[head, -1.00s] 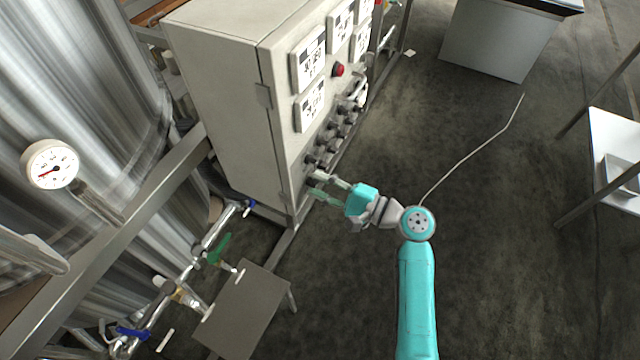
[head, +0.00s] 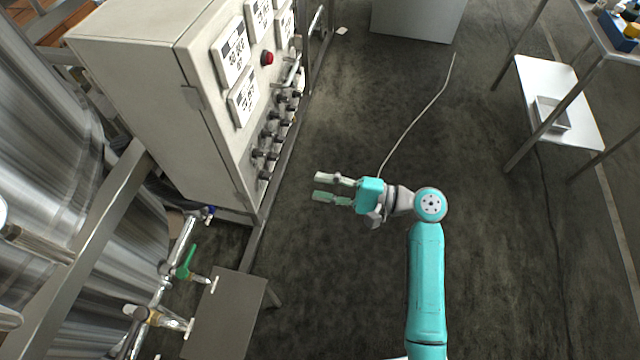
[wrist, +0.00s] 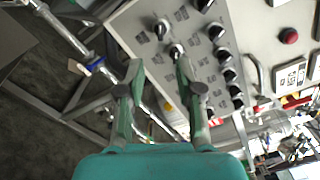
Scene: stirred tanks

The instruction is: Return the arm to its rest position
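My gripper (head: 322,187) is at the end of my teal arm, over open floor to the right of the control cabinet (head: 135,110) in the head view. Its two fingers point left toward the cabinet and are apart, with nothing between them. It touches nothing. In the wrist view the open fingers (wrist: 157,75) point at the lower part of the cabinet's knob panel (wrist: 150,22), with a clear gap to the black knobs (wrist: 177,51).
Steel tanks (head: 50,150) with pipes and a green-handled valve (head: 186,262) stand at left. A small grey plate (head: 225,315) is at lower left. A wheeled table shelf (head: 545,75) is at upper right. The floor between is clear, apart from a thin cable (head: 425,112).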

